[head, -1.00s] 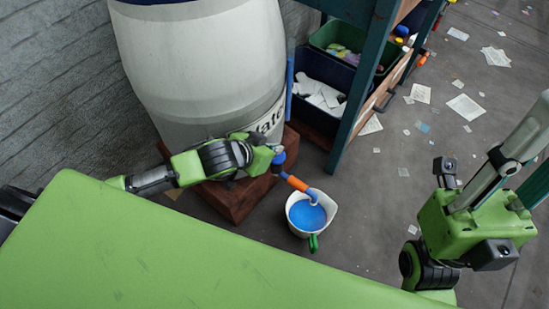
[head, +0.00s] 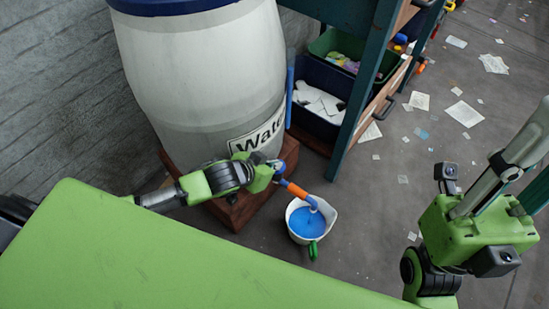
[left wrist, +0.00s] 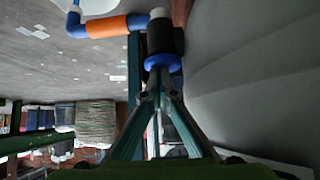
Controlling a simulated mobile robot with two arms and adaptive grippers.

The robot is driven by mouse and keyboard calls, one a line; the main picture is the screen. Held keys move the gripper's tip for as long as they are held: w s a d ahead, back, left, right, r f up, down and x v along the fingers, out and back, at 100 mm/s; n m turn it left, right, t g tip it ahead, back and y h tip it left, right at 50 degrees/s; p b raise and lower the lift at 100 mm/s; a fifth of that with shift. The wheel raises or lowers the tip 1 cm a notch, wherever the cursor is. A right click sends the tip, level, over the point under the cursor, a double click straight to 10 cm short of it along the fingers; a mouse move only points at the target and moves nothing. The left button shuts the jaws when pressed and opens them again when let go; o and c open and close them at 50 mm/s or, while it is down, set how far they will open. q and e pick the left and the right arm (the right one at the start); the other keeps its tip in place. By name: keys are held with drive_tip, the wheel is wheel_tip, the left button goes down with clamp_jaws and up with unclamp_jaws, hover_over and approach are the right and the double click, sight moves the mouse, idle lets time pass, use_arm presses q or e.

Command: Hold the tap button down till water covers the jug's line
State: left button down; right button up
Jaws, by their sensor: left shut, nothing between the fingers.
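The jug (head: 328,215), white with a green handle, stands on the floor below the tap and holds blue water (head: 307,223). Its line cannot be made out. The tap's pipe (head: 297,190), orange and blue, ends over the jug, and a thin stream seems to fall from it. In the left wrist view the orange pipe (left wrist: 106,27) runs to a dark tap body with a round blue button (left wrist: 162,62). My left gripper (head: 277,170) is shut and empty. Its closed tips (left wrist: 158,80) meet the button, apparently touching it.
The white water barrel (head: 205,80) stands on a reddish-brown block (head: 233,207) behind my left arm. A teal rack (head: 362,90) with bins (head: 318,122) is right of it. Paper scraps lie on the floor. Part of my right arm is at the right.

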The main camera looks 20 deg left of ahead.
use_arm(q)
drive_tip(key=shift+s+f, duration=0.15)
drive_tip(key=shift+f, duration=0.15)
drive_tip(key=shift+s+f, duration=0.25)
idle(0.6)
drive_tip(key=w+v, duration=0.1)
drive_tip(key=v, duration=0.7)
drive_tip(key=shift+s+r, duration=0.15)
drive_tip(key=shift+r, duration=0.35)
